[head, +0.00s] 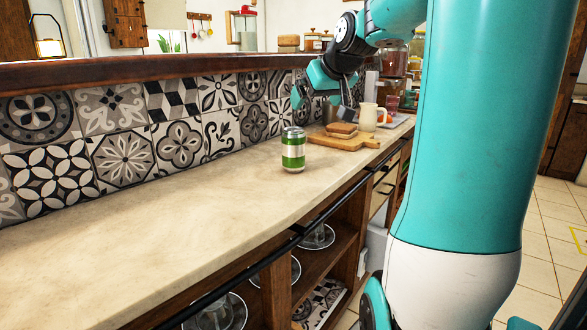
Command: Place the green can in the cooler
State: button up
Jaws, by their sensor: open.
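The green can (293,151) has a white band and a silvery top. It stands upright on the pale stone counter (170,225). My gripper (322,100) is open and empty, in the air above the counter, up and to the right of the can in the picture. It is not touching the can. I see nothing that I can tell is the cooler.
Behind the can are a wooden board (345,141) with bread (341,129), a cream pitcher (368,117) and jars. A patterned tile wall (180,130) backs the counter. Below are open shelves with glassware (318,236) and a black rail. The counter's left part is clear.

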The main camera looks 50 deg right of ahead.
aim_at(298, 130)
jog(key=b+x, duration=0.1)
jog(key=x, duration=1)
jog(key=shift+w+d+f, duration=0.2)
jog(key=shift+d+f, duration=0.05)
jog(key=shift+f, duration=0.1)
jog(key=shift+x, duration=2.65)
jog(key=shift+s+a, duration=0.1)
jog(key=shift+a, duration=0.05)
jog(key=c, duration=1.3)
